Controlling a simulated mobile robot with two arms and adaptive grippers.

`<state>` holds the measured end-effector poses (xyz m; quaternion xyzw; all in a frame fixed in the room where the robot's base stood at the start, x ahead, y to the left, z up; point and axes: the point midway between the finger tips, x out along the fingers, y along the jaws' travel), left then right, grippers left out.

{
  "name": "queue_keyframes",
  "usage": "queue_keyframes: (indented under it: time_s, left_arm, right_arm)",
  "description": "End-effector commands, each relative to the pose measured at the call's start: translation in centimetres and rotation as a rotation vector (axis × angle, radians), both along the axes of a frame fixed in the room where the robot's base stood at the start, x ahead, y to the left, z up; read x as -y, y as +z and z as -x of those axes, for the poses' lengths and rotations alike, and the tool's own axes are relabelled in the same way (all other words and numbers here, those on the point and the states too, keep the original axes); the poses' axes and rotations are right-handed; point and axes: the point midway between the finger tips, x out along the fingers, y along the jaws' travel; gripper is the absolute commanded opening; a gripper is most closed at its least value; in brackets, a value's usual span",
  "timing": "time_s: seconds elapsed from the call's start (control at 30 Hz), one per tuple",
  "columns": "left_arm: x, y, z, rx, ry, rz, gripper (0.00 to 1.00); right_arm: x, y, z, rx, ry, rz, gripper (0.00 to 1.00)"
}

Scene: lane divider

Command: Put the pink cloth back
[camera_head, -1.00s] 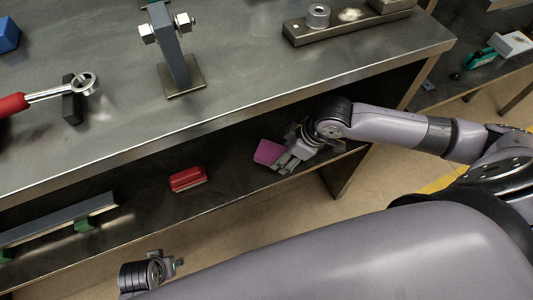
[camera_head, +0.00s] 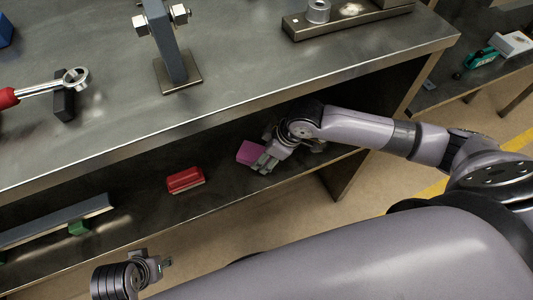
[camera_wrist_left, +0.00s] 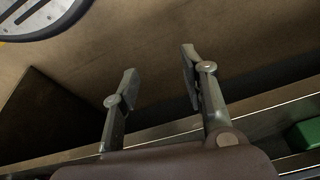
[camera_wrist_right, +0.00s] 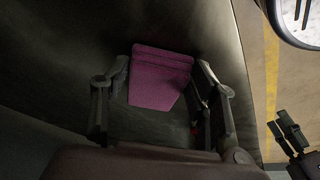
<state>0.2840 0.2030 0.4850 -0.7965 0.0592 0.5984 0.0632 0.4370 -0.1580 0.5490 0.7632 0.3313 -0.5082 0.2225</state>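The pink cloth (camera_head: 250,152) looks like a thick folded pad over the lower shelf. My right gripper (camera_head: 263,158) is at its right side in the head view. My left gripper (camera_head: 165,265) is outside the shelf's front edge. In the left wrist view its fingers (camera_wrist_left: 158,72) are apart with nothing between them.
A red block (camera_head: 185,180) lies on the lower shelf (camera_head: 140,200) left of the cloth. A grey rail on green supports (camera_head: 78,228) lies farther left. The bench top (camera_head: 250,70) overhangs the shelf and carries a wrench (camera_head: 45,90) and a bolted post (camera_head: 172,50).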

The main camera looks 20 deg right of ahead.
Motion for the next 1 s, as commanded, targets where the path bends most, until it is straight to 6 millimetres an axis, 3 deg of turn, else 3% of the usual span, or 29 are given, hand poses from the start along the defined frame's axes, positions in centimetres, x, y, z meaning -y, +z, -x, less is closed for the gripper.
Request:
queue_keyframes:
  time_s: [0.27,0.67,1.0]
  left_arm:
    - [0.0,0.0,0.0,0.0,0.0,0.0,0.4]
    - [0.0,0.2,-0.1,0.005,0.0,0.001,0.4]
    - [0.1,-5.5,0.0,-0.032,-0.006,-0.001,0.4]
  right_arm:
    - [0.0,-0.1,0.1,-0.002,0.0,0.001,0.73]
    - [0.2,0.5,0.2,-0.001,0.0,0.001,0.73]
    - [1.4,4.8,1.3,-0.001,-0.001,0.0,0.73]
